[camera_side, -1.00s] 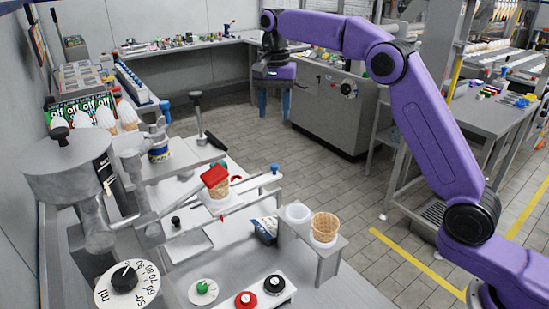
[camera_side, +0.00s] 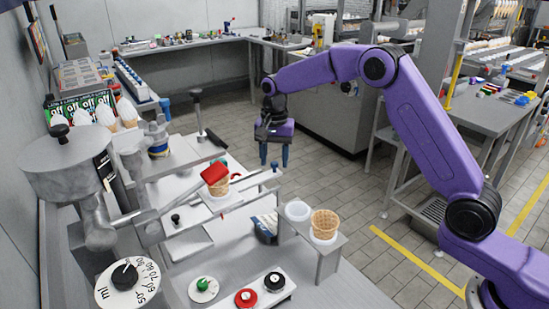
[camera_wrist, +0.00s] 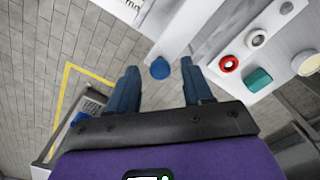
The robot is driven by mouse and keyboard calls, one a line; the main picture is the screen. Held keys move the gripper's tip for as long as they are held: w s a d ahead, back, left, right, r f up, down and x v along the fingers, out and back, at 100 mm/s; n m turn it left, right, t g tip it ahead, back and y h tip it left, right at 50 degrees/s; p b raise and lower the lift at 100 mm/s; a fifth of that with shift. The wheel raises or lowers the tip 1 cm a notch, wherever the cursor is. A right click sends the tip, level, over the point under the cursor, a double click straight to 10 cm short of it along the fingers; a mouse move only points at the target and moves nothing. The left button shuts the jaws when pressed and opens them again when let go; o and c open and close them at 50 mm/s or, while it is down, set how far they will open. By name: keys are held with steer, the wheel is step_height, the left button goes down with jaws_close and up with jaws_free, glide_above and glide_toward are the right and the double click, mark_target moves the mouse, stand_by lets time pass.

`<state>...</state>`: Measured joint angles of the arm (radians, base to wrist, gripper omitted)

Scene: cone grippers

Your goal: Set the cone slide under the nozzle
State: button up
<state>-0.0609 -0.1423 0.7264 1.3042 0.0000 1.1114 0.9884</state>
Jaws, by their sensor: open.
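The cone slide (camera_side: 230,204) is a pale plate on a rail beside the machine. A waffle cone (camera_side: 218,188) stands in it, its rim partly hidden by a red block (camera_side: 214,172). A blue knob (camera_side: 275,168) sits at the slide's right end; the wrist view shows this blue knob (camera_wrist: 160,68) between my fingertips in the picture, apart from both. My gripper (camera_side: 274,164) points down with its blue fingers spread, empty, near the knob. It also shows in the wrist view (camera_wrist: 159,68). I cannot clearly make out the nozzle.
A stand (camera_side: 328,250) at the front right holds another waffle cone (camera_side: 325,223) and a white ring (camera_side: 298,210). A dial (camera_side: 126,281) and red (camera_side: 246,298), green (camera_side: 203,285) and black (camera_side: 274,282) knobs lie in front. Open floor lies behind my gripper.

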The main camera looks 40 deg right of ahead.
mark_target(262, 176)
steer(key=shift+f, duration=0.25)
jaws_close()
steer(key=shift+a, duration=2.1)
jaws_free()
steer(key=shift+r, duration=0.15)
step_height(262, 176, up, 17)
steer(key=shift+r, duration=0.15)
